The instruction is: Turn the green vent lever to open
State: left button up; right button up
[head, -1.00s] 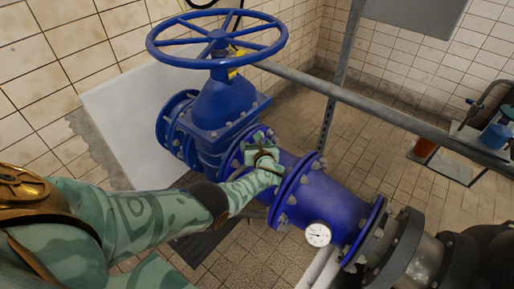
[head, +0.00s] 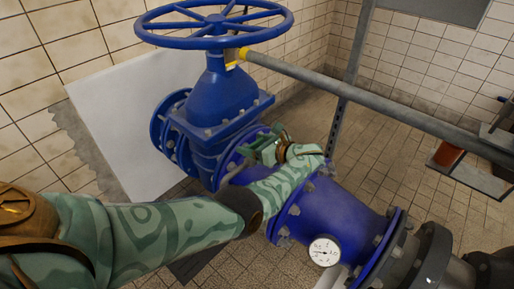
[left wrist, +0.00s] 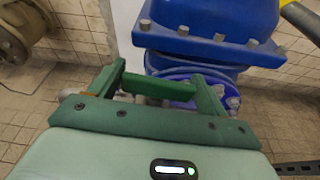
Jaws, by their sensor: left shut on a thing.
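My left gripper (head: 264,150) reaches in from the left, over the blue pipe beside the valve body. In the left wrist view its green fingers (left wrist: 155,92) stand on either side of a green bar, which I take to be the vent lever (left wrist: 160,84). The gripper is shut on it. The lever's pivot is not clear, and in the head view the hand mostly hides the lever. A small grey bent tube (head: 234,170) shows just left of the fingers. My right gripper is not in view.
The blue gate valve (head: 215,105) with its large handwheel (head: 213,22) stands behind the hand. A grey rail (head: 370,98) crosses to the right. A round gauge (head: 324,251) sits on the pipe (head: 335,218) in front. Open tiled floor lies beyond.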

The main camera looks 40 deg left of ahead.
pick_arm(q)
jog(key=o, duration=1)
jog(key=shift+d+r, duration=0.1)
jog(key=shift+d, duration=0.2)
jog(key=shift+w+b+v, duration=0.15)
jog(key=shift+b+v, duration=0.15)
jog(key=shift+v, duration=3.6)
jog(key=shift+w+b+v, duration=0.15)
jog(key=shift+b+v, duration=0.1)
jog(key=shift+v, duration=3.65)
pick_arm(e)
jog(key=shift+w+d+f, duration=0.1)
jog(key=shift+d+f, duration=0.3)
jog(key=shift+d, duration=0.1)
